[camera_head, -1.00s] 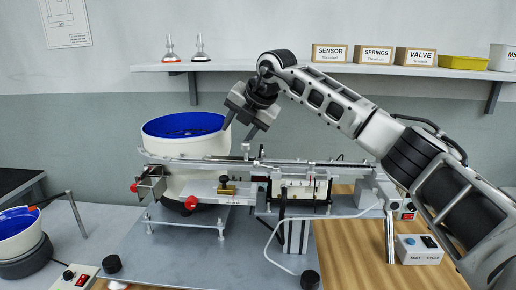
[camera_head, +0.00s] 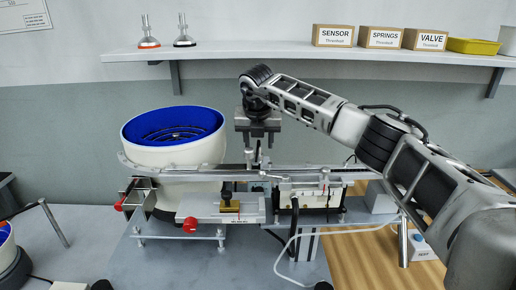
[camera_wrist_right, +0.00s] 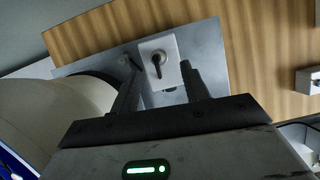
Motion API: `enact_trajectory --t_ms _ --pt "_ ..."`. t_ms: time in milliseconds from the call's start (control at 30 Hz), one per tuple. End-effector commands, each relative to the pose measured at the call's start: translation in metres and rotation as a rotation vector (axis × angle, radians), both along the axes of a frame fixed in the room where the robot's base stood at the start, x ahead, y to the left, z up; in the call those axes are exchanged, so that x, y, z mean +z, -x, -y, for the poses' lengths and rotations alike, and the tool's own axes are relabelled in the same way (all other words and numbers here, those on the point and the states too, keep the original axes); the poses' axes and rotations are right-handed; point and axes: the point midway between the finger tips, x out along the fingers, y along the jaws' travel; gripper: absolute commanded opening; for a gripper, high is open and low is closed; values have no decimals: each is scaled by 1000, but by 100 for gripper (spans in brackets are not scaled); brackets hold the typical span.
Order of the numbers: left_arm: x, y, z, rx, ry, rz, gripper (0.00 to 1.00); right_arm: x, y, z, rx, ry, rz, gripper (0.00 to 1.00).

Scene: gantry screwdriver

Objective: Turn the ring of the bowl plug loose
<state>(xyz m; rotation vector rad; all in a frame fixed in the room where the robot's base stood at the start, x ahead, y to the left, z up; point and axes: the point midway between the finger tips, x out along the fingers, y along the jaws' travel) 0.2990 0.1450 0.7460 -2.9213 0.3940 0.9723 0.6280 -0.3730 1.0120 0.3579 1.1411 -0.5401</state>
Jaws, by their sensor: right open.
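My right gripper (camera_head: 258,138) points straight down just right of the bowl feeder (camera_head: 180,150), behind the rail. Its two fingers are apart and empty. In the right wrist view my open fingers (camera_wrist_right: 160,72) frame a round metal plug (camera_wrist_right: 158,58) with a dark stem or cable, on a pale block (camera_wrist_right: 165,85). It looks like the bowl plug with its ring. The plug seems to lie beyond the fingertips; I see no contact. In the head view I cannot make out the plug. My left gripper is in neither current view.
The feeder rail (camera_head: 300,172) runs right from the bowl, in front of my gripper. In the wrist view the bowl's cream wall (camera_wrist_right: 55,105) is close on the left. A grey plate (camera_wrist_right: 208,60) and wooden top (camera_wrist_right: 265,50) lie below. A shelf (camera_head: 270,52) with boxes hangs behind.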

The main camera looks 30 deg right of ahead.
Motion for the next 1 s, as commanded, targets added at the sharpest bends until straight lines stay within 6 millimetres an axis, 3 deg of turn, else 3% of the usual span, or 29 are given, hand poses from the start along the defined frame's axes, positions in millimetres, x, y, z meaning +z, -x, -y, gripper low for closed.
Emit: enact_trajectory --t_ms 300,600,633,800,1000 --pt "3 0 -1 1 -4 -1 0 -37 -13 8 -1 -2 0 46" --pt "3 0 -1 1 -5 -1 0 -41 -14 9 1 -1 2 46" --pt "3 0 -1 1 -5 -1 0 -41 -14 9 1 -1 2 43" --pt "3 0 -1 1 -5 -1 0 -40 -14 9 1 -1 2 0" --pt "3 0 -1 2 -6 -1 0 -40 -14 9 7 -2 2 0"
